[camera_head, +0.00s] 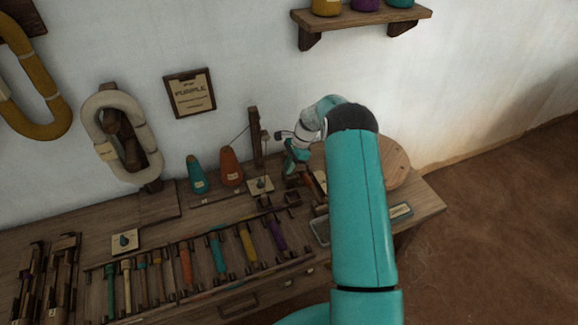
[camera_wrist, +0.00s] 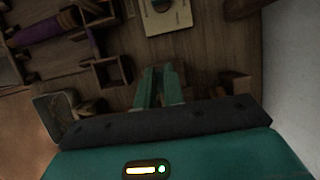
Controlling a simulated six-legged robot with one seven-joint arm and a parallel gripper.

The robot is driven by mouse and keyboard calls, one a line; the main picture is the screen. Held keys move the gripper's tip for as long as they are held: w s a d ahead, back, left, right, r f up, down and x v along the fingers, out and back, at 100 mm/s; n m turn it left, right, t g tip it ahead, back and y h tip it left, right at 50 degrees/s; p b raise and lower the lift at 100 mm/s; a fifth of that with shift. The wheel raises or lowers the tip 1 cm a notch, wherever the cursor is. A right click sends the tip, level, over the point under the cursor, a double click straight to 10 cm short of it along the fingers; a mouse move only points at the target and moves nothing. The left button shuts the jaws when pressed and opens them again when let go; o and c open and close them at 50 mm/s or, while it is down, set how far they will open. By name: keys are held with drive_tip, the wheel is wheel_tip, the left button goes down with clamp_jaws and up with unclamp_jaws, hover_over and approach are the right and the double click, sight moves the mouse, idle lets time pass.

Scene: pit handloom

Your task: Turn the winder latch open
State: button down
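My gripper (camera_wrist: 160,72) shows in the wrist view as two teal fingers close together, with nothing visible between them. It points down over the wooden bench. In the head view my gripper (camera_head: 291,158) is small and partly hidden by my arm, beside an upright wooden post (camera_head: 255,135). A pale plate with a dark round knob (camera_head: 260,186) lies on the bench near the post; a similar plate (camera_wrist: 167,18) is at the top of the wrist view, apart from the fingertips. I cannot tell which part is the winder latch.
Orange (camera_head: 230,168) and teal (camera_head: 197,175) cones stand left of the post. A rack of coloured bobbins (camera_head: 185,268) fills the bench front. A round wooden piece (camera_head: 396,162) stands right, partly behind my arm. A shelf (camera_head: 365,22) hangs above. Small wooden holders (camera_wrist: 112,72) lie left of my fingers.

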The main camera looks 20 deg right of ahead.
drive_tip(key=shift+n, duration=0.3)
drive_tip(key=n+g, duration=0.1)
drive_tip(key=n, duration=0.2)
drive_tip(key=shift+n+g, duration=0.3)
drive_tip(key=n+g+h, duration=0.1)
drive_tip(key=n, duration=0.3)
drive_tip(key=shift+d+n, duration=0.1)
drive_tip(key=shift+n, duration=0.2)
drive_tip(key=n+g+h, duration=0.1)
drive_tip(key=n, duration=0.3)
drive_tip(key=shift+h, duration=0.4)
drive_tip(key=n+h, duration=0.1)
drive_tip(key=n, duration=0.4)
drive_tip(key=shift+g+h, duration=0.4)
drive_tip(key=c, duration=1.5)
unclamp_jaws()
